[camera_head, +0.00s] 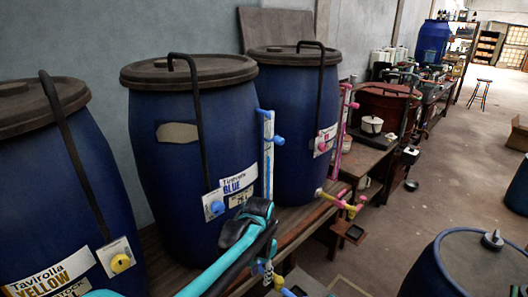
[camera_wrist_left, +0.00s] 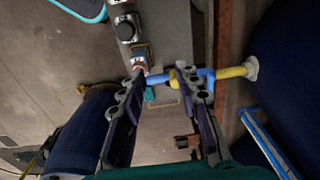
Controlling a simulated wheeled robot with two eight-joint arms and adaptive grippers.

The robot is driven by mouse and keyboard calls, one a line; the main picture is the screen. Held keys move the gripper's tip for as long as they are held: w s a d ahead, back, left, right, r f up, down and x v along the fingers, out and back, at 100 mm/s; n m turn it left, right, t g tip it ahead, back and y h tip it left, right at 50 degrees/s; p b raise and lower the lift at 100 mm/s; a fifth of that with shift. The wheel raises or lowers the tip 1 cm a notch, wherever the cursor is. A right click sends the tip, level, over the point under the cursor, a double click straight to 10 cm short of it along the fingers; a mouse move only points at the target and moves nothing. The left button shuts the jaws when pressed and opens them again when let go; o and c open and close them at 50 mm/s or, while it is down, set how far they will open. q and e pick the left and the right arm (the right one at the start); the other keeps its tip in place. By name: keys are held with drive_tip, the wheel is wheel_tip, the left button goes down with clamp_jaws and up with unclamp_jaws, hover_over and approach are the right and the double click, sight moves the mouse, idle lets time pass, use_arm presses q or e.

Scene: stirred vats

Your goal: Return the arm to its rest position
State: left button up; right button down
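My left arm comes in from the bottom of the head view, and its teal and black wrist (camera_head: 250,222) is in front of the blue-labelled vat (camera_head: 190,140). In the left wrist view my left gripper (camera_wrist_left: 163,76) has its two dark fingers apart. A tap with yellow and blue parts (camera_wrist_left: 233,72) shows at the fingertips, with a blue piece across the gap. I cannot tell whether the fingers touch it. The tap also shows in part below the wrist in the head view (camera_head: 284,291). My right gripper is in neither view.
The yellow-labelled vat (camera_head: 50,190) stands at left, and a third vat (camera_head: 295,120) with a pink gauge (camera_head: 343,125) stands behind. Their wooden bench (camera_head: 300,222) runs along the wall. Another blue barrel (camera_head: 465,265) is at lower right. The floor between is largely clear.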

use_arm(q)
drive_tip(key=s+a+r+n+t, duration=0.2)
drive_tip(key=s+a+n+t, duration=0.1)
drive_tip(key=s+a, duration=0.5)
drive_tip(key=s+a+r+n+t, duration=0.2)
drive_tip(key=s+a+n, duration=0.3)
drive_tip(key=s+a, duration=0.3)
drive_tip(key=shift+s+a+n+t, duration=0.3)
drive_tip(key=shift+s+a+t, duration=0.1)
drive_tip(key=shift+s+t, duration=0.45)
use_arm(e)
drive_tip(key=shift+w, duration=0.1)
